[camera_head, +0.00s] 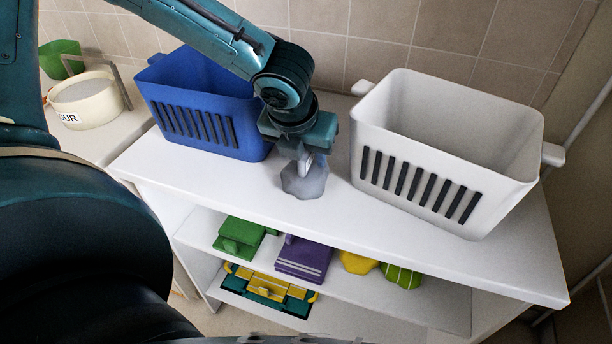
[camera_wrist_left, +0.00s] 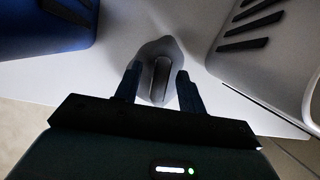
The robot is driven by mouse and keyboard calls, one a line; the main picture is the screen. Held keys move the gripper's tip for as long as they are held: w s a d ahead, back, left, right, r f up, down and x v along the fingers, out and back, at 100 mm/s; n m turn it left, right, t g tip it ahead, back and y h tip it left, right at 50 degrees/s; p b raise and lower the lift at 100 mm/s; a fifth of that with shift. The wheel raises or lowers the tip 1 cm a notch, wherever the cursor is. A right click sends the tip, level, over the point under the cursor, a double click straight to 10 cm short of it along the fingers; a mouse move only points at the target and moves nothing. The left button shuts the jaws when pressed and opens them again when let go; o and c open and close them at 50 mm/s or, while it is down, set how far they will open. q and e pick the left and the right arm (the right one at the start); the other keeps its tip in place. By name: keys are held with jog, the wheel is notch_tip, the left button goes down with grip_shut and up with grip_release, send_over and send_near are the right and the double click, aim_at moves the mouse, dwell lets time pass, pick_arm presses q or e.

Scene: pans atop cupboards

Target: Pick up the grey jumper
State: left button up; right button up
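The grey jumper (camera_head: 305,184) is a small folded grey bundle on the white top of the shelf unit, between the blue and white baskets. It also shows in the left wrist view (camera_wrist_left: 161,48), with a raised narrow ridge in its middle. My left gripper (camera_head: 308,162) points down directly over the jumper. In the left wrist view my left gripper (camera_wrist_left: 157,82) has its two fingers apart, one on each side of the ridge, with gaps visible. Part of the jumper is hidden behind the gripper. My right gripper is not in view.
A blue basket (camera_head: 200,127) stands left of the jumper, a white basket (camera_head: 415,185) right. The shelf unit (camera_head: 440,255) holds folded green (camera_head: 240,237) and purple (camera_head: 303,259) cloths below. A flour pot (camera_head: 86,100) stands far left. Clear top lies in front.

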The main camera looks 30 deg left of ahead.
pick_arm(q)
jog(key=shift+w+f, duration=0.1)
jog(key=shift+f, duration=0.15)
jog(key=shift+c, duration=0.4)
grip_shut()
